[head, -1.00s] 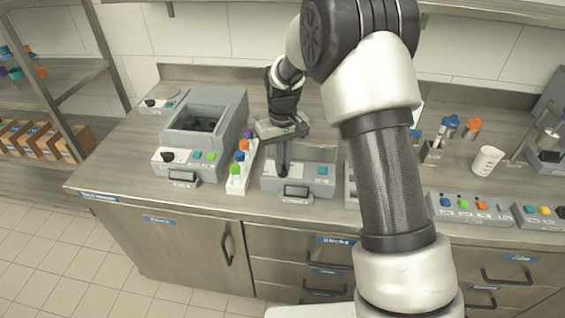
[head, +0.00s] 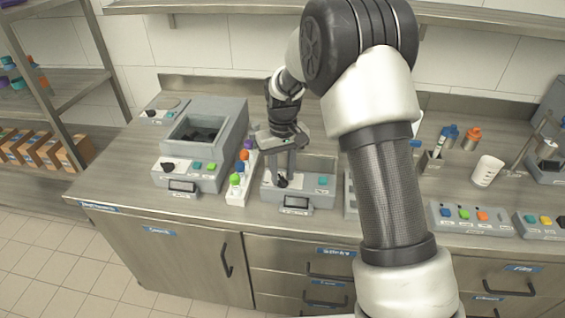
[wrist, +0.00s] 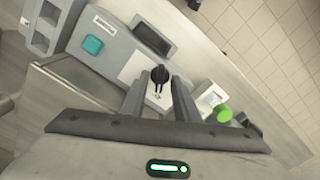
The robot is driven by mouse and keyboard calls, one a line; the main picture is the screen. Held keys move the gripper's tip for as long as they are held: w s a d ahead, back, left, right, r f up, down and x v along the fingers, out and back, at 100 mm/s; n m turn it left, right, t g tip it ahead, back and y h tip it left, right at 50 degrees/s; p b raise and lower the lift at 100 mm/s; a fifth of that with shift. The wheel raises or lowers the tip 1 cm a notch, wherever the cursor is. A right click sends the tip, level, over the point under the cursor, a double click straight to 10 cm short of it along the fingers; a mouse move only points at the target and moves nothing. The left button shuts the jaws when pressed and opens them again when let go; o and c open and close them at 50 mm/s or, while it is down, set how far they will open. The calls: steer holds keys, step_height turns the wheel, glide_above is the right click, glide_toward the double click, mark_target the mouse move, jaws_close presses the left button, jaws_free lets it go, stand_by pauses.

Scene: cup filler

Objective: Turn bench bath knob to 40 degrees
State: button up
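A low grey bath unit (head: 311,204) stands on the bench below my gripper. Its black knob (head: 283,181) is on the front panel, left of a teal button (head: 323,181). My gripper (head: 282,172) points down at this knob. In the wrist view, my gripper (wrist: 159,84) is open, with the black knob (wrist: 160,75) between and just beyond the fingertips. A gap shows on both sides of the knob. The dark display (wrist: 153,36) and teal button (wrist: 93,45) are also visible there. The label and any reading are too small to make out.
A larger grey unit (head: 225,166) with a basin and its own black knob stands to the left. A white rack (head: 239,192) with coloured caps sits close between the units. Button panels (head: 470,219) and a white beaker (head: 487,171) are on the right.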

mark_target(283, 177)
step_height(283, 177, up, 17)
steer(key=shift+r+p, duration=0.15)
steer(key=shift+p, duration=0.3)
steer(key=shift+r, duration=0.1)
steer(key=s+d+r+m+t+p, duration=0.1)
steer(key=s+d+r, duration=0.2)
steer(key=s+r, duration=0.25)
steer(key=s+d+r+m+t+p, duration=0.1)
steer(key=s+d+r+t, duration=0.2)
steer(key=s, duration=0.4)
steer(key=s+d+r+p, duration=0.2)
steer(key=s+d+r, duration=0.1)
steer(key=s+r, duration=0.25)
steer(key=s+d+f+m+t+p, duration=0.1)
steer(key=s+d+f, duration=0.1)
steer(key=s, duration=0.8)
steer(key=shift+s+f+m+t, duration=0.15)
steer(key=shift+s+m+t, duration=0.15)
steer(key=shift+m, duration=0.1)
steer(key=shift+d, duration=0.1)
steer(key=shift+d, duration=0.1)
